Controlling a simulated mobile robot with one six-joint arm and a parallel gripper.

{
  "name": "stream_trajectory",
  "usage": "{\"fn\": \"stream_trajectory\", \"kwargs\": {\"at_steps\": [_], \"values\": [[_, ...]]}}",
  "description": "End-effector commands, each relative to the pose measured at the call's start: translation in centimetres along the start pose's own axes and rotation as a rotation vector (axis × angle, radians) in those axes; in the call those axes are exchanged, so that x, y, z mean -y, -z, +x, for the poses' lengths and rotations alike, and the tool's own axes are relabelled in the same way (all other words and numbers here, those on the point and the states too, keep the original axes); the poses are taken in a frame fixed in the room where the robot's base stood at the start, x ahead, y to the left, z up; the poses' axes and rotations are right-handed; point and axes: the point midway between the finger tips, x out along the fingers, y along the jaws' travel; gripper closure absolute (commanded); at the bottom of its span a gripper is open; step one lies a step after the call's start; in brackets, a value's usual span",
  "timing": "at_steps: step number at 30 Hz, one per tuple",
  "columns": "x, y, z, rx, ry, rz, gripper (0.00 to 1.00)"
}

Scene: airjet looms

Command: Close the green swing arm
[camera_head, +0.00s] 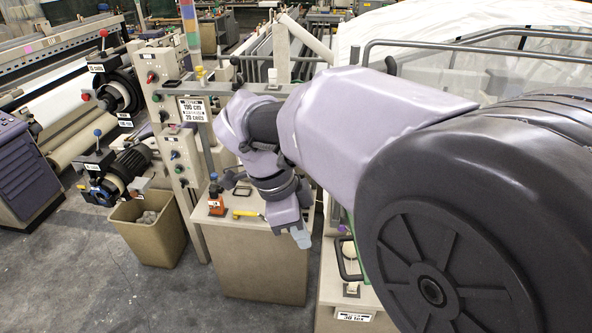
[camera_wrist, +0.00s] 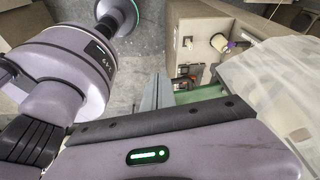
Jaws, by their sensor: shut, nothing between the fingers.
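My gripper (camera_head: 301,238) hangs at the end of my arm, in front of a beige cabinet, with its fingertips pointing down. In the wrist view its grey fingers (camera_wrist: 157,90) are together and hold nothing. A green part, likely the green swing arm (camera_wrist: 204,93), shows as a narrow strip just right of the fingers in the wrist view. Much of it is hidden behind my gripper body. In the head view only a thin green sliver shows beside my arm, and the rest is hidden. I cannot tell how far the swing arm stands open.
The beige cabinet (camera_head: 262,270) carries a yellow-handled item (camera_head: 247,214) and a red-orange device (camera_head: 216,203). A bin (camera_head: 148,228) stands on the floor to the left. White fabric (camera_wrist: 283,75) drapes close on the right in the wrist view. Grey floor (camera_head: 75,275) is clear at lower left.

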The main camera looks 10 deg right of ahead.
Motion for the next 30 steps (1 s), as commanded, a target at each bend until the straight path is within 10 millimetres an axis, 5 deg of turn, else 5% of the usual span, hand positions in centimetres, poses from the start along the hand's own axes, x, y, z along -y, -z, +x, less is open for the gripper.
{"fn": "stream_trajectory", "kwargs": {"at_steps": [9,17,30], "values": [[-0.1,0.6,6.5,0.001,-0.002,0.001,1.00],[0.0,3.3,7.8,0.002,0.000,0.000,1.00],[0.0,3.5,8.0,0.003,0.001,-0.003,1.00]]}}
